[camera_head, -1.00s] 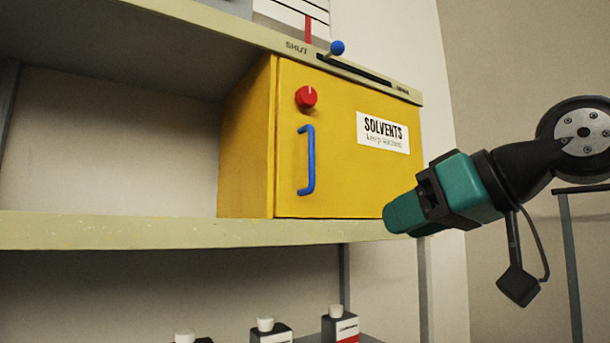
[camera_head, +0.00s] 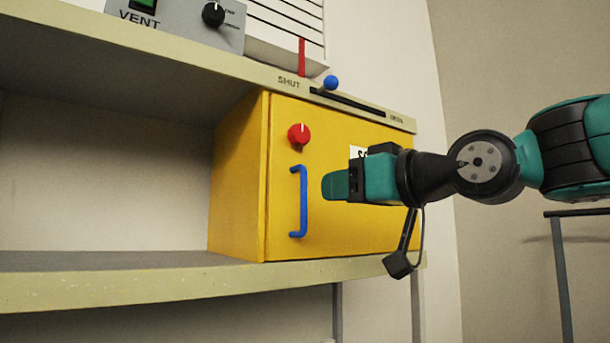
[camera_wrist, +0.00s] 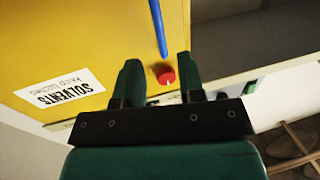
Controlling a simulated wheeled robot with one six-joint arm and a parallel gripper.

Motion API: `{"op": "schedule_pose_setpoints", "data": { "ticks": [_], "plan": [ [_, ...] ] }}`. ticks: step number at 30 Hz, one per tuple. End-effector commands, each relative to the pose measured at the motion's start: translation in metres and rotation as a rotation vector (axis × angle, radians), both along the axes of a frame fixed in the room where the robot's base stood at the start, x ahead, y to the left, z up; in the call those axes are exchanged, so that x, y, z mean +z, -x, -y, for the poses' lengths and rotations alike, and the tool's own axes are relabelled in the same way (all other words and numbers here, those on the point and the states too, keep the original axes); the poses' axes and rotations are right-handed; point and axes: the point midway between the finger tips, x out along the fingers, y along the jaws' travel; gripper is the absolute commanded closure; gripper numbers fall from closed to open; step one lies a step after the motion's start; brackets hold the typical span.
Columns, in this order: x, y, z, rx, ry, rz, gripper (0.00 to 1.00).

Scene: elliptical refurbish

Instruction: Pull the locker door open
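The yellow locker (camera_head: 330,215) stands on a shelf with its door closed flush. A blue vertical bar handle (camera_head: 299,202) is on the left part of the door, with a red knob (camera_head: 299,134) above it. My gripper (camera_head: 335,186) is just right of the handle in the head view, in front of the door and partly covering the SOLVENTS label. In the wrist view the gripper fingers (camera_wrist: 157,78) are apart with nothing between them. The blue handle (camera_wrist: 158,28) and red knob (camera_wrist: 166,76) appear beyond the fingertips. The SOLVENTS label (camera_wrist: 62,95) shows at left.
The shelf (camera_head: 200,283) runs under the locker. An upper shelf edge above the door carries a slot with a blue-knobbed slider (camera_head: 331,82) near SHUT. A grey VENT panel (camera_head: 185,25) stands on top. The shelf bay left of the locker is empty.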

Motion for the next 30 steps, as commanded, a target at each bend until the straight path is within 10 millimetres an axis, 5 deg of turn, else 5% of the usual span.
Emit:
{"op": "schedule_pose_setpoints", "data": {
  "ticks": [12, 24, 30],
  "plan": [
    [0.002, -0.053, -0.053, 0.002, 0.0, -0.001, 0.64],
    [0.0, -0.059, -0.059, -0.001, -0.001, 0.001, 0.64],
    [0.0, -0.059, -0.058, -0.001, -0.001, 0.001, 1.0]
  ]
}}
